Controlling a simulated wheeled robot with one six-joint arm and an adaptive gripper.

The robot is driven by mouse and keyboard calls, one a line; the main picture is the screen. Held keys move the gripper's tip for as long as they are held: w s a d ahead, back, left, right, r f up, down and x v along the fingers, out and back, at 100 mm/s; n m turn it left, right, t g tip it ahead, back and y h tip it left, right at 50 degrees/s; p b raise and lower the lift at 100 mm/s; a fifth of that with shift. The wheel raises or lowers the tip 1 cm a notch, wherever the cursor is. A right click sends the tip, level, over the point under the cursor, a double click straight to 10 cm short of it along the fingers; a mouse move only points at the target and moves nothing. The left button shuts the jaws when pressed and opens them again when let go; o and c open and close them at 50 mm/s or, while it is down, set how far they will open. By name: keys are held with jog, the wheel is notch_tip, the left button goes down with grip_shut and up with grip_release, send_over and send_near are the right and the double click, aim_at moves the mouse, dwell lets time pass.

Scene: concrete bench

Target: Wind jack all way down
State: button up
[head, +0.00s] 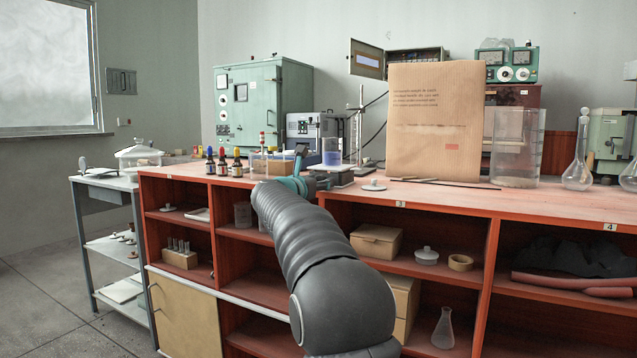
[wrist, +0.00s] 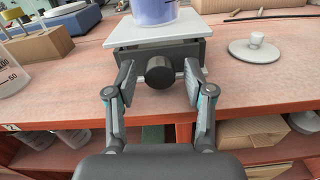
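The lab jack (wrist: 120,48) stands on the red bench top, with a pale top plate (wrist: 200,24) and a dark body. Its round black knob (wrist: 160,72) faces me in the wrist view. A beaker of blue-violet liquid (wrist: 153,10) stands on the plate; it also shows in the head view (head: 331,153), on the jack (head: 345,169). My gripper (wrist: 160,80) is open, one finger on each side of the knob, with a visible gap on both sides. In the head view my arm largely hides the gripper and the knob.
A small white lidded dish (wrist: 252,50) sits right of the jack. A wooden block (wrist: 40,42) and a graduated beaker (wrist: 8,78) are at left. Dropper bottles (head: 222,162) stand left of my arm, a large cardboard box (head: 435,120) to the right.

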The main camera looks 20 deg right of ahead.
grip_shut()
jog(key=shift+r+n+p, duration=0.2)
jog(key=shift+n+p, duration=0.65)
jog(key=shift+n, duration=0.05)
jog(key=shift+f+n+p, duration=0.15)
jog(key=shift+n+p, duration=0.2)
jog(key=shift+n, duration=0.35)
jog(key=shift+o, duration=1.3)
grip_release()
jog(key=v, duration=1.2)
